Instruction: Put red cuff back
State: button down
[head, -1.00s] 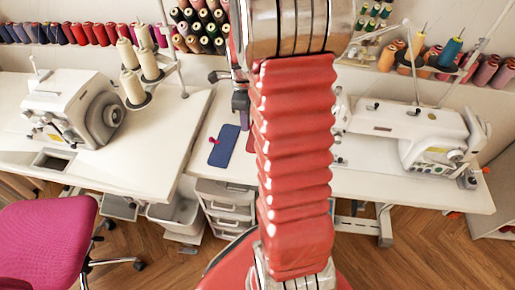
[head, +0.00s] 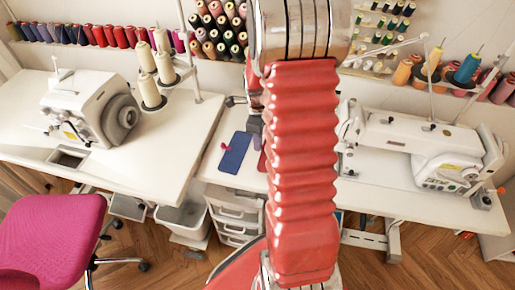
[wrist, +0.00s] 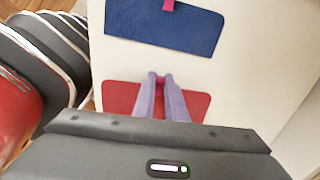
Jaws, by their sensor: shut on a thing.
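The red cuff (wrist: 121,96) is a flat red piece in the wrist view, under my fingertips. My gripper (wrist: 160,78) is shut on it near its middle; a bit of pink shows between the fingertips. Whether the cuff touches the table or hangs just above it I cannot tell. The blue cuff (wrist: 190,28) lies flat on the white table just beyond it, with a pink tab (wrist: 168,5). In the head view the blue cuff (head: 235,153) shows left of my arm, and only a sliver of the red cuff (head: 261,165) shows; my arm hides the rest.
A white sewing machine (head: 420,150) stands on the right table, another machine (head: 95,105) on the left table. Thread cones (head: 150,85) stand beside the left machine. Drawers (head: 238,215) are below the table. A pink chair (head: 50,240) stands at the lower left.

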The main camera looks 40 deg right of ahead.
jog(key=shift+f, duration=0.1)
jog(key=shift+f, duration=1.8)
jog(key=c, duration=1.8)
grip_release()
notch_tip(320, 180, up, 12)
jog(key=shift+r, duration=0.1)
